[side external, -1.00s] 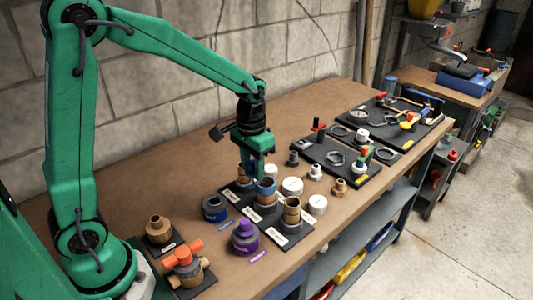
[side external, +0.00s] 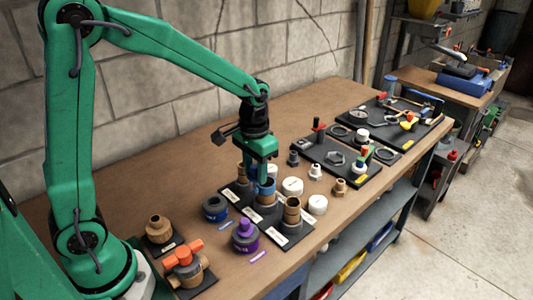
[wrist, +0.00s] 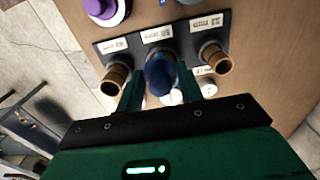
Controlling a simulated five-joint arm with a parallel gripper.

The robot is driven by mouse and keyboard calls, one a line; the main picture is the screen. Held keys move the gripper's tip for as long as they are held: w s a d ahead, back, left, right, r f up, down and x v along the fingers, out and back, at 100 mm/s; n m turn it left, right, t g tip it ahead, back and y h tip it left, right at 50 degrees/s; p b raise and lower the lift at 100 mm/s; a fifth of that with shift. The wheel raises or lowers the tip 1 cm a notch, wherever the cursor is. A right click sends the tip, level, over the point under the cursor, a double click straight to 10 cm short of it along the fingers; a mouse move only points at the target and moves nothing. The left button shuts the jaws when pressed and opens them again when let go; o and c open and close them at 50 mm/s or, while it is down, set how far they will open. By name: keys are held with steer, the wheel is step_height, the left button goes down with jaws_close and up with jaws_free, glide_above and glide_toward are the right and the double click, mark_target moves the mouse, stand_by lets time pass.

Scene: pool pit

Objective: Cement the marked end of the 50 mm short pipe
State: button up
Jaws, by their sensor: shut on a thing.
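My gripper (side external: 258,180) points down over the middle of a black mat. It is shut on a short pipe with a blue upper end (side external: 266,190). In the wrist view the fingers stand on both sides of this blue piece (wrist: 160,75). A tan short pipe (side external: 292,212) stands upright on the mat nearer the front. Another tan pipe (side external: 242,181) stands at the far end, partly behind a finger. The mat (side external: 275,234) carries white labels, too small to read. A blue can (side external: 215,208) and a purple can (side external: 245,236) stand left of the mat.
White round fittings (side external: 292,186) stand close to the right of the mat. An orange-handled valve (side external: 185,260) and a tan fitting (side external: 158,229) sit at the near left. A black tool board (side external: 340,165) lies further right.

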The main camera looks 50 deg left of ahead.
steer(key=shift+w+d, duration=0.2)
steer(key=shift+d, duration=0.65)
stand_by(0.4)
steer(key=shift+s+d, duration=0.1)
steer(key=shift+s, duration=0.05)
steer(key=shift+s+d, duration=0.15)
steer(key=shift+s, duration=0.25)
steer(key=shift+r, duration=0.2)
stand_by(0.3)
step_height(320, 180, up, 7)
steer(key=shift+f, duration=0.2)
stand_by(0.8)
